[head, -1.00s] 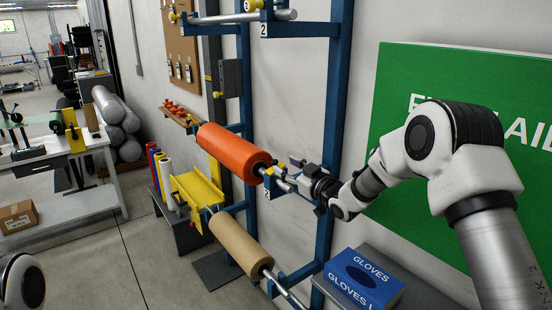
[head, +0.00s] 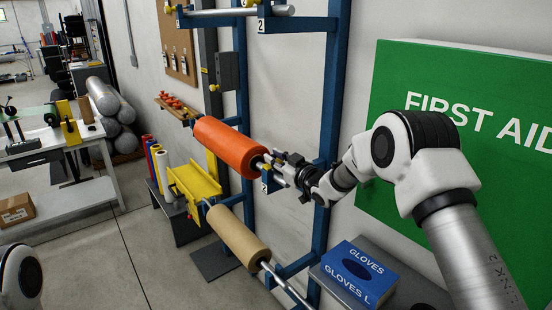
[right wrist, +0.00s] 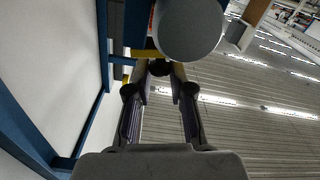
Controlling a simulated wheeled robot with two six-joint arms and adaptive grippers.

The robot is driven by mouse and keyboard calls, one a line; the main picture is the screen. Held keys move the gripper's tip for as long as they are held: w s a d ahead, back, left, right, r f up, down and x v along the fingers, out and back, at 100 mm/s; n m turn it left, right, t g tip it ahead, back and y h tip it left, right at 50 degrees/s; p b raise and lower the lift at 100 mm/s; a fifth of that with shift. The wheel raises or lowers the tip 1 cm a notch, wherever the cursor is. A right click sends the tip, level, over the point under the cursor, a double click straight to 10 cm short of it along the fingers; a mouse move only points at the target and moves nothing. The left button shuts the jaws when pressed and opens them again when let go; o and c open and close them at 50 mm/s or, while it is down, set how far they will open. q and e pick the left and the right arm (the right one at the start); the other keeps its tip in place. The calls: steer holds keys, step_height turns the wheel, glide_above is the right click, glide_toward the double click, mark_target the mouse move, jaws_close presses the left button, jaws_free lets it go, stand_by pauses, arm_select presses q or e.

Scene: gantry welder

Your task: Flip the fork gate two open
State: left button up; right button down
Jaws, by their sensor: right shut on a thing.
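An orange roll (head: 228,146) sits on a metal bar across the blue rack. In the right wrist view the fingers of my right gripper (right wrist: 160,73) close around a small dark knob at the yellow gate (right wrist: 146,53), just below the round grey bar end (right wrist: 190,28). The gripper hides much of the gate, so its exact angle cannot be told. My left gripper is out of view; only part of my left arm shows at lower left.
A tan roll (head: 238,238) hangs on a lower bar, and an empty bar (head: 240,12) is above. A yellow trough (head: 195,184) stands left of the rack. A gloves box (head: 360,273) and a green first aid cabinet (head: 455,110) are at right.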

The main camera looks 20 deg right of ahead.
steer(key=shift+a, duration=0.1)
stand_by(0.4)
steer(key=n+b, duration=0.1)
steer(key=b, duration=0.1)
steer(key=shift+a+b, duration=0.2)
steer(key=shift+b, duration=0.1)
steer(key=shift+s+a+f+n+b, duration=0.35)
steer(key=shift+a+n+b, duration=0.45)
steer(key=shift+n+b, duration=3)
steer(key=shift+s+a+f+n+b, duration=0.3)
steer(key=shift+a+n+b, duration=0.5)
steer(key=shift+n+b, duration=3.05)
steer(key=shift+s+a+f+n+b, duration=0.3)
steer(key=shift+a+n+b, duration=1.05)
steer(key=shift+b, duration=4.4)
steer(key=shift+d+f+n, duration=0.1)
steer(key=shift+d+n, duration=0.45)
steer(key=shift+n, duration=0.15)
